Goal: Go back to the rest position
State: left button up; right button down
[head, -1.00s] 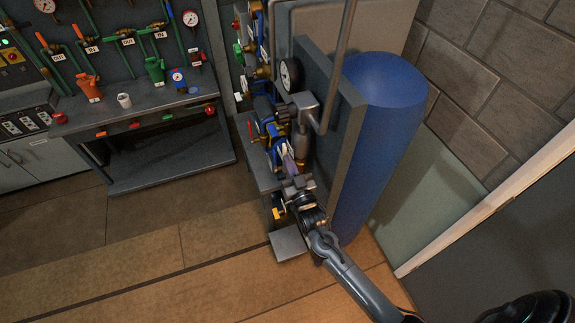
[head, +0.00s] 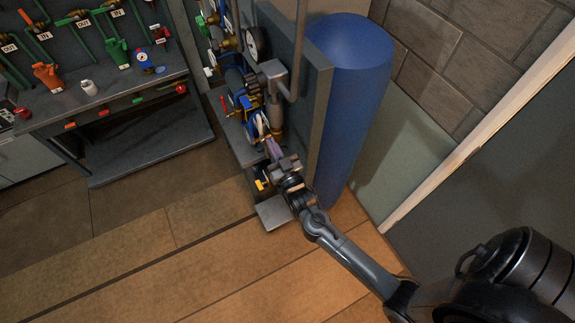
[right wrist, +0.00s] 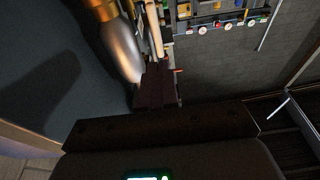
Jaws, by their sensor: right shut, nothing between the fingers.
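My right arm comes in from the lower right of the head view. My right gripper (head: 273,148) is shut and empty, at the near side of the machine with brass and blue fittings (head: 250,110). Whether its fingers touch the fittings I cannot tell. In the right wrist view the dark fingers (right wrist: 158,85) are together, beside a rounded metal part (right wrist: 118,45). My left gripper is not in view.
A tall blue tank (head: 352,110) stands behind a grey upright panel (head: 312,90), close to my right arm. A stone wall and a pale door frame (head: 470,140) are at the right. The wooden floor in front is clear.

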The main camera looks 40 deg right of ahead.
jog(key=r+b+v, duration=0.1)
jog(key=r+v, duration=0.1)
jog(key=v, duration=0.6)
jog(key=s+a+r+n+g+y+p, duration=0.3)
jog(key=s+a+r+g+y+p, duration=0.2)
jog(key=r+p, duration=0.3)
jog(key=s+a+f+n+g, duration=0.1)
jog(key=s+f+g, duration=0.1)
jog(key=s+g, duration=0.3)
jog(key=s+a+f+n+g+p, duration=0.1)
jog(key=s+f+g, duration=0.1)
jog(key=s+g, duration=0.4)
jog(key=s, duration=0.3)
jog(key=shift+s+a+f, duration=0.35)
